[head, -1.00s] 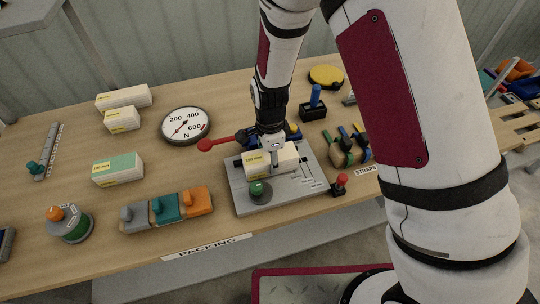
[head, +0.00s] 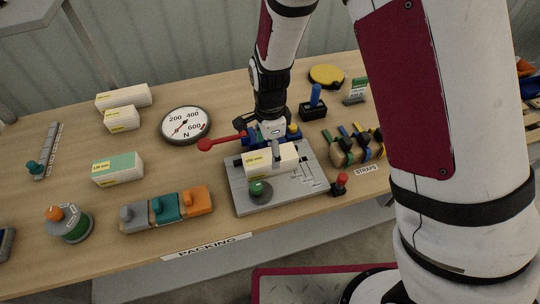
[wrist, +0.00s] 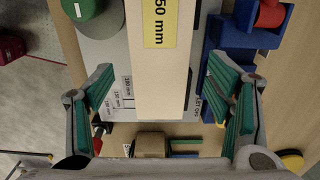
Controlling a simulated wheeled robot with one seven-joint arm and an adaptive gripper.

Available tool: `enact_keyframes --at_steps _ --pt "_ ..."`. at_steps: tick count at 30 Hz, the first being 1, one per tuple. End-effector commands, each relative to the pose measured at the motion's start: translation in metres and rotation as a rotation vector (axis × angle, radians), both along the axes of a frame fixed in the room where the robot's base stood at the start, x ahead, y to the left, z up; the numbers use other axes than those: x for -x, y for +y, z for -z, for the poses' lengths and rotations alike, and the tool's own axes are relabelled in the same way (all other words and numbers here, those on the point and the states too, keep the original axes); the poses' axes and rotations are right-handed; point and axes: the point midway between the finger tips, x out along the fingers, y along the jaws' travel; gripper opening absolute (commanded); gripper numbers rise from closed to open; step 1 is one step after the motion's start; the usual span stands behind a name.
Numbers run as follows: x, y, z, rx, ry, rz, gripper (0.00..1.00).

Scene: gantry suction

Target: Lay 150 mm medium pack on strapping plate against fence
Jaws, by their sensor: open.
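The 150 mm medium pack (head: 271,161), a pale box with a yellow label, lies on the grey strapping plate (head: 285,198). It also shows in the wrist view (wrist: 160,80), running lengthwise between my finger pads, its label reading "50 mm". My gripper (head: 276,143) is just above and behind the pack in the head view. Its two green-padded fingers (wrist: 165,85) are open, one on each side of the pack, with gaps visible. The fence is mostly hidden behind the pack, so I cannot tell whether they touch.
A green-topped knob (head: 259,191) stands at the plate's front. A blue device with a red lever (head: 228,140) is behind the plate. Other packs (head: 118,168) and a dial (head: 186,125) are left.

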Motion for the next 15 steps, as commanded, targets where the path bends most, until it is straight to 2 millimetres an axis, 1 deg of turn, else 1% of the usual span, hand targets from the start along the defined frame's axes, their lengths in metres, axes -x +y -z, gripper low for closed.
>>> enact_keyframes --at_steps 1,7,12,15 --pt "-0.001 0.001 -0.013 -0.003 -0.005 -0.001 0.73" --pt "-0.001 0.001 -0.050 -0.002 -0.005 -0.001 0.73" --pt "0.000 0.000 -0.067 0.000 -0.001 -0.001 0.73" --pt "0.000 0.000 -0.071 0.000 0.000 0.000 0.73"
